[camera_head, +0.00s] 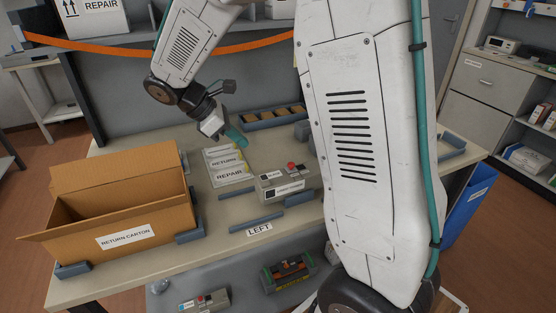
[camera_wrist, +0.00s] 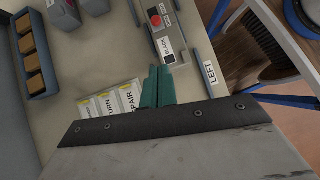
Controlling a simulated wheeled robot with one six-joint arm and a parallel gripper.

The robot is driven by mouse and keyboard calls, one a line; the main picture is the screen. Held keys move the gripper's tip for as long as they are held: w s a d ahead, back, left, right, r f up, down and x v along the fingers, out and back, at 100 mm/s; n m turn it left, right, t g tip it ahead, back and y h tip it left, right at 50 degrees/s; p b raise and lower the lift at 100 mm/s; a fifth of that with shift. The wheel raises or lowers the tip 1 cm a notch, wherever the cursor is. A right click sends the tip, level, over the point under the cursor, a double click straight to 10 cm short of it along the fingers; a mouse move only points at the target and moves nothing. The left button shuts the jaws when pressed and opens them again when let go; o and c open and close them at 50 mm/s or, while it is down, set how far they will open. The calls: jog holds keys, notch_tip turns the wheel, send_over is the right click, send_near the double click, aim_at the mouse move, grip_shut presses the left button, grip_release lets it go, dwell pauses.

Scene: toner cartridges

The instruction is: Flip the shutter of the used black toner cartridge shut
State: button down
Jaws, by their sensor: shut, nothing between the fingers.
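An open cardboard return carton (camera_head: 125,237) stands at the left. Printed cards (camera_head: 229,175) lie beneath my gripper. A blue tray (camera_head: 250,125) of small orange-brown blocks is at the back. Low blue-grey rails (camera_head: 257,224) flank the cartridge. Other cartridges (camera_head: 288,272) sit on the lower shelf.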

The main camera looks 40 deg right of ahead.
jog(key=shift+f, duration=0.1)
send_near(289, 169)
jog(key=f, duration=0.3)
jog(key=shift+a+f, duration=0.15)
jog(key=shift+a, duration=0.1)
jog(key=shift+s+d+f, duration=0.1)
jog(key=shift+s+d, duration=0.1)
jog(key=shift+d, duration=0.35)
jog(key=shift+s+d+f, duration=0.1)
jog(key=shift+s+d, duration=0.15)
jog(key=shift+d, duration=0.35)
jog(key=shift+s+d+f, duration=0.1)
jog(key=shift+s+d, duration=0.1)
jog(key=shift+d, duration=0.35)
